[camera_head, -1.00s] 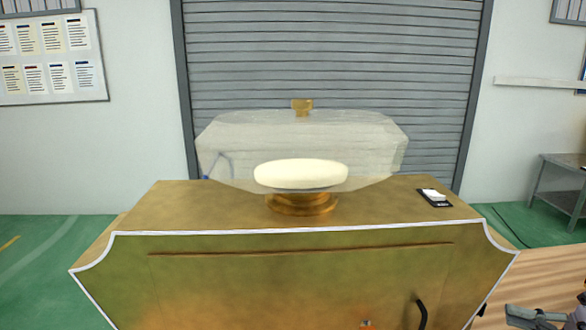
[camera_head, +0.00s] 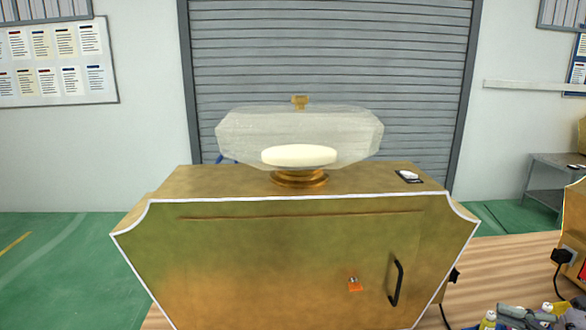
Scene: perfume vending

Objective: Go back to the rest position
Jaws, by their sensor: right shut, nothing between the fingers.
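The gold perfume machine (camera_head: 290,250) stands ahead with a white-edged front panel. On its top, a clear faceted bottle-shaped case (camera_head: 240,135) holds a white oval piece (camera_head: 298,155) over a round gold base (camera_head: 299,178). My right gripper (camera_head: 524,314) shows partly at the bottom right corner, shut and empty, low beside the machine, clear of its front. The picture's bottom edge cuts it off. My left gripper is out of view.
A black handle (camera_head: 396,283) juts from the machine's front near an orange button (camera_head: 354,284). Another gold cabinet (camera_head: 573,225) stands at the right edge. Green floor (camera_head: 60,260) lies open at left.

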